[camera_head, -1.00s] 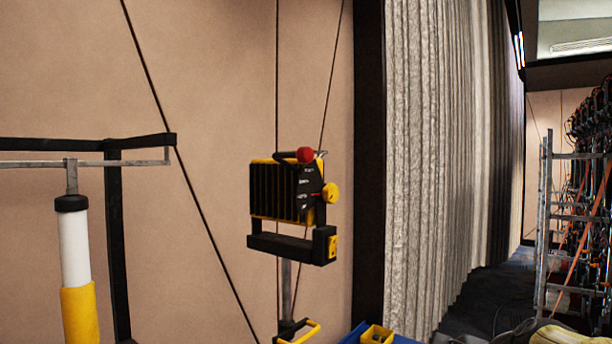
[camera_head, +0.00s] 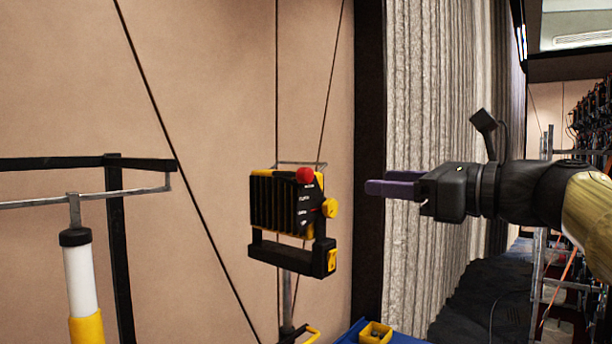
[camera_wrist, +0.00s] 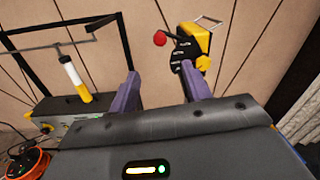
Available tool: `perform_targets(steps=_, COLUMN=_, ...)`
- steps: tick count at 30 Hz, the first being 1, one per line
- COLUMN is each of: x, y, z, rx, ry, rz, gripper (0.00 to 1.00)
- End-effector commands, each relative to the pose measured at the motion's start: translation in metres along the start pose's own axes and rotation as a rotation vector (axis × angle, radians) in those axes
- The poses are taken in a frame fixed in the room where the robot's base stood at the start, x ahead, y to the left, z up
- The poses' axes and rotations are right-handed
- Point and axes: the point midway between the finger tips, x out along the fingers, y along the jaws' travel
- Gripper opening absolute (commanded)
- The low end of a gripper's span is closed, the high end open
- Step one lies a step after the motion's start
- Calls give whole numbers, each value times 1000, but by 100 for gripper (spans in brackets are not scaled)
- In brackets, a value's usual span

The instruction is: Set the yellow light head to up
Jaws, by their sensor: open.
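The yellow light head (camera_head: 288,206) is a black finned box with yellow edges, held in a dark U-shaped bracket (camera_head: 290,254) on a thin stand. It has a red ball knob (camera_head: 305,175), a yellow side knob (camera_head: 330,208) and a marked black side plate. My gripper (camera_head: 372,188) is to its right in the head view, pointing left, open and empty, apart from the head. In the wrist view the light head (camera_wrist: 190,45) shows beyond the right purple finger of my gripper (camera_wrist: 165,90), which partly hides its lower part.
A white and yellow cylinder (camera_head: 80,285) hangs from a black frame (camera_head: 115,240) on the left. A blue case with a yellow box (camera_head: 375,333) is below. A grey curtain (camera_head: 435,120) and a metal rack (camera_head: 550,260) are on the right.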

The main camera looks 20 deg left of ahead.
Motion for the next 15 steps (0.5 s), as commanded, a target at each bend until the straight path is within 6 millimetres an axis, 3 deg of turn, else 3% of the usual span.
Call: perform_targets(steps=15, x=84, y=0, z=2, rx=2, ry=3, rz=3, gripper=48)
